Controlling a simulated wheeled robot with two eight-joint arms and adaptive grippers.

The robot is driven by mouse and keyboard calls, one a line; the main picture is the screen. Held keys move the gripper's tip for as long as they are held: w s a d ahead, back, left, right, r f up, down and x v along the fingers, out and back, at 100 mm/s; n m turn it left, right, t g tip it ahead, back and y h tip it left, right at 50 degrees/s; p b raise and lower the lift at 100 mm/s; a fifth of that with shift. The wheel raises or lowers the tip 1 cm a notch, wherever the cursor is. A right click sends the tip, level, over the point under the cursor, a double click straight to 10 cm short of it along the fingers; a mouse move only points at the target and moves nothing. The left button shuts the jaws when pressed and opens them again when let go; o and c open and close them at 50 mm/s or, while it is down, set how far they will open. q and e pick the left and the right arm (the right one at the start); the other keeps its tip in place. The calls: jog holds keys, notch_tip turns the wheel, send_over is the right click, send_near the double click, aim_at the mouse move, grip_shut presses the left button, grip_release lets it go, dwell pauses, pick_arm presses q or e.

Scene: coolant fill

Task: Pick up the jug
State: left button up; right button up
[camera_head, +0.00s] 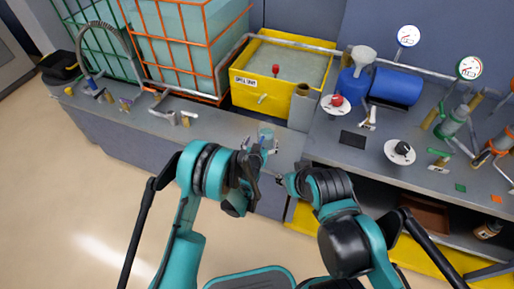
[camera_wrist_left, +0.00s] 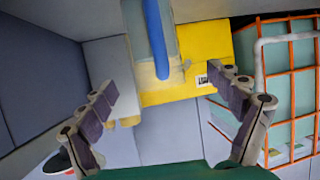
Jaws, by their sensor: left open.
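A small translucent bluish jug (camera_head: 266,134) stands near the front edge of the grey bench in the head view. In the left wrist view a blue upright bar, which looks like the jug's handle (camera_wrist_left: 157,42), shows at top centre. My left gripper (camera_head: 258,150) is at the bench edge, close in front of the jug. In the left wrist view its two fingers (camera_wrist_left: 168,92) are spread wide with nothing between the pads, and the handle lies beyond them. My right gripper (camera_head: 282,180) is low beside the left one; its fingers are too small to read.
A yellow spill tray (camera_head: 245,96) stands behind the jug, with an orange-caged tank (camera_head: 180,45) to its left. A blue container with a grey funnel (camera_head: 354,82), a blue cylinder (camera_head: 396,87) and gauges stand at right. Hoses and fittings lie on the left bench.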

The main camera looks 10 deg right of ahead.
pick_arm(q)
jog(key=shift+s+d+f, duration=0.2)
jog(key=shift+s+f, duration=0.15)
jog(key=shift+f, duration=0.65)
jog(key=b+x, duration=0.1)
jog(key=x, duration=0.1)
jog(key=b+x, duration=0.1)
jog(key=x, duration=0.1)
jog(key=b+x, duration=0.1)
jog(key=x, duration=0.1)
jog(key=shift+w+d+r, duration=0.25)
jog(key=shift+w, duration=0.25)
jog(key=shift+w+d+f, duration=0.1)
jog(key=shift+w+d, duration=0.1)
jog(key=shift+w, duration=0.2)
jog(key=c, duration=1.7)
